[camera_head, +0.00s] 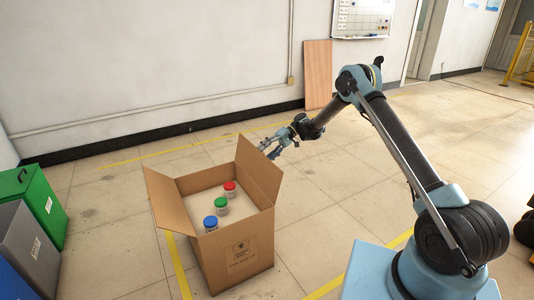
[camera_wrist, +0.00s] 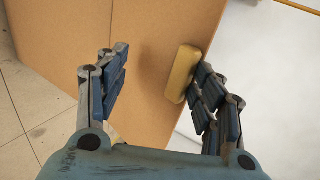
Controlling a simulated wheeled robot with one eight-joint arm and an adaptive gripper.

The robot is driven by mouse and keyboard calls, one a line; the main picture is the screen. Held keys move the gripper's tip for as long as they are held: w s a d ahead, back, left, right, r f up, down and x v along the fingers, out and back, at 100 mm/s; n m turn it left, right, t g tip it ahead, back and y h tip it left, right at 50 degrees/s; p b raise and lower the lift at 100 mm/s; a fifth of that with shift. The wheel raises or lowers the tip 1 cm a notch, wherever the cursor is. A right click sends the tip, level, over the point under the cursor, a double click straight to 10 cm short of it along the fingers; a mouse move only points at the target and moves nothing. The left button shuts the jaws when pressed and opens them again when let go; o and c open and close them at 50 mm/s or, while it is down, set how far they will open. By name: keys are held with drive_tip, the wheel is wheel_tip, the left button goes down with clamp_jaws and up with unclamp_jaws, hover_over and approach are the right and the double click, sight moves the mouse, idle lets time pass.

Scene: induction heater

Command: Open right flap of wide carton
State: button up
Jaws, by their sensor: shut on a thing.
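The brown carton (camera_head: 240,262) stands open at the top on the floor. Its right flap (camera_head: 259,172) stands up and its left flap (camera_head: 167,202) leans outward. My gripper (camera_head: 270,150) is at the upper edge of the right flap. In the wrist view, my gripper's fingers (camera_wrist: 160,92) stand on either side of the flap edge, with brown cardboard (camera_wrist: 145,55) filling the middle. A yellow block-like piece (camera_wrist: 182,73) lies at the cardboard's edge beside the right finger. The exact contact is partly hidden.
Jars with red (camera_head: 230,186), green (camera_head: 221,203) and blue (camera_head: 210,221) lids stand inside the carton. Green (camera_head: 42,205) and grey (camera_head: 28,250) bins stand at the left. A wooden board (camera_head: 318,75) leans on the wall.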

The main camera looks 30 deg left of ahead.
drive_tip(key=shift+f, duration=0.4)
drive_tip(key=o, duration=0.8)
drive_tip(key=shift+a, duration=0.1)
drive_tip(key=shift+c, duration=0.4)
drive_tip(key=shift+r, duration=0.1)
drive_tip(key=shift+w+d+r, duration=0.2)
drive_tip(key=shift+w+d, duration=0.05)
drive_tip(key=shift+w, duration=0.2)
drive_tip(key=shift+c, duration=0.7)
drive_tip(key=v, duration=1.1)
drive_tip(key=shift+r, duration=0.15)
drive_tip(key=shift+c, duration=0.4)
drive_tip(key=shift+c, duration=0.6)
